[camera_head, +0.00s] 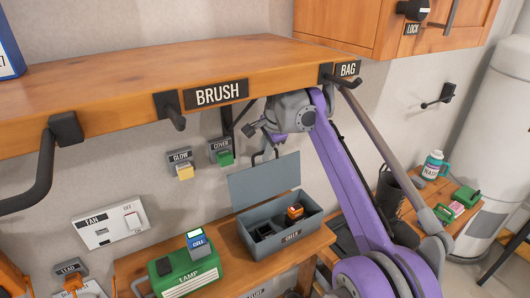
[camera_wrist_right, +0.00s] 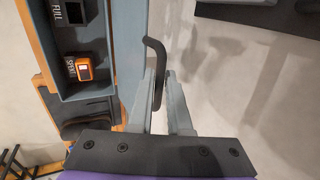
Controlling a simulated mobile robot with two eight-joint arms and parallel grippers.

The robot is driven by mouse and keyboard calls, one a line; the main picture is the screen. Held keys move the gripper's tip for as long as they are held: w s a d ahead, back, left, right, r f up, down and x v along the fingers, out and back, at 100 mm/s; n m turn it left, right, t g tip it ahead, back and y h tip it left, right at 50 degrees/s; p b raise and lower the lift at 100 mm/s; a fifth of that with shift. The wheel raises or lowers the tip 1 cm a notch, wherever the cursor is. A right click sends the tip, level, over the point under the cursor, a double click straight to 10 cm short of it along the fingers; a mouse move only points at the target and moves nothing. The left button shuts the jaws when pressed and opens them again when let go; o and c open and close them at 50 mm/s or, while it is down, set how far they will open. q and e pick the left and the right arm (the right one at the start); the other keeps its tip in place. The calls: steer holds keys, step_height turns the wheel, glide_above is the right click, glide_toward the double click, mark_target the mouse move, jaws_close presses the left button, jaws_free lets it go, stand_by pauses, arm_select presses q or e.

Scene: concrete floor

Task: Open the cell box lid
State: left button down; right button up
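The grey cell box (camera_head: 300,229), labelled CELLS, stands on the lower wooden shelf. Its lid (camera_head: 264,180) is raised and stands tilted up at the back. A black bent handle (camera_wrist_right: 157,68) is on the lid. An orange cell (camera_head: 295,211) sits in the box's right part; it shows beside a SPENT label in the wrist view (camera_wrist_right: 84,69). My right gripper (camera_head: 262,133) is above the lid's upper edge. In the wrist view its fingers (camera_wrist_right: 161,88) stand apart on either side of the handle, with a gap showing. My left gripper is not in view.
The upper shelf (camera_head: 130,88) with black hooks overhangs the area. GLOW (camera_head: 184,171) and COVER (camera_head: 225,157) switches are on the wall behind.

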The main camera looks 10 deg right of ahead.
steer(key=shift+o, duration=0.7)
steer(key=shift+f, duration=0.15)
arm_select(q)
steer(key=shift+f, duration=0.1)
